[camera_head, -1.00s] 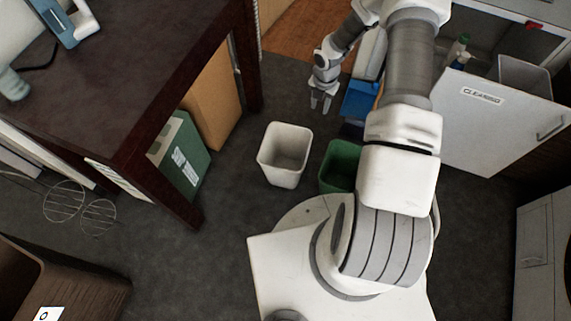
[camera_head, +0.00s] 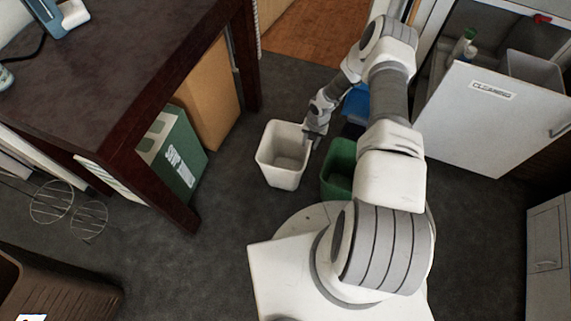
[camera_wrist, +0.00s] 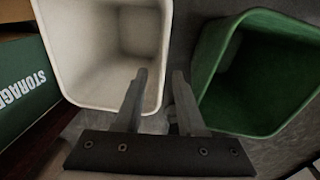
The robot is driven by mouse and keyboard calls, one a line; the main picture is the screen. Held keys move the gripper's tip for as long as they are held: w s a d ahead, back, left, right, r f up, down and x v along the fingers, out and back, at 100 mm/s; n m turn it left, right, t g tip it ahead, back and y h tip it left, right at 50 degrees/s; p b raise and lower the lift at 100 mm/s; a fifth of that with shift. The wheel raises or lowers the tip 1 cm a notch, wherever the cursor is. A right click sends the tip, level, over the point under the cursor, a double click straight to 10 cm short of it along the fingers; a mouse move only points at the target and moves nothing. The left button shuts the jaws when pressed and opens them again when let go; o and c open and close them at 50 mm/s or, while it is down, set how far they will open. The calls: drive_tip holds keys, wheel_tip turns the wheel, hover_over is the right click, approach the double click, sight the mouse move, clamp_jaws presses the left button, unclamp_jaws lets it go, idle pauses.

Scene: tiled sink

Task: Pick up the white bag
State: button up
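No clear white bag shows. A white open-topped bin (camera_head: 281,172) stands on the floor in the head view; it looks empty. In the wrist view the white bin (camera_wrist: 105,50) fills the upper middle. My gripper (camera_head: 310,143) is at the bin's right rim in the head view. In the wrist view my gripper (camera_wrist: 160,75) has its fingers apart, the left one over the bin's mouth and the right one beside its outer wall. I cannot tell whether they touch it. A pale translucent patch (camera_wrist: 72,127) lies behind the gripper; I cannot tell what it is.
A green bin (camera_head: 338,170) stands close to the right of the white one; it also shows in the wrist view (camera_wrist: 215,45). A dark table (camera_head: 110,75) and a green storage box (camera_head: 178,155) are left. A white cleaning cabinet door (camera_head: 490,120) is right.

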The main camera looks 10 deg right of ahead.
drive_tip(key=f+b, duration=0.1)
drive_tip(key=f, duration=0.1)
drive_tip(key=f+b, duration=0.1)
drive_tip(key=f, duration=0.1)
drive_tip(key=f+b, duration=0.1)
drive_tip(key=f, duration=0.2)
drive_tip(key=shift+s+a, duration=0.1)
drive_tip(key=shift+a, duration=0.15)
drive_tip(key=shift+r, duration=0.15)
clamp_jaws()
idle(1.0)
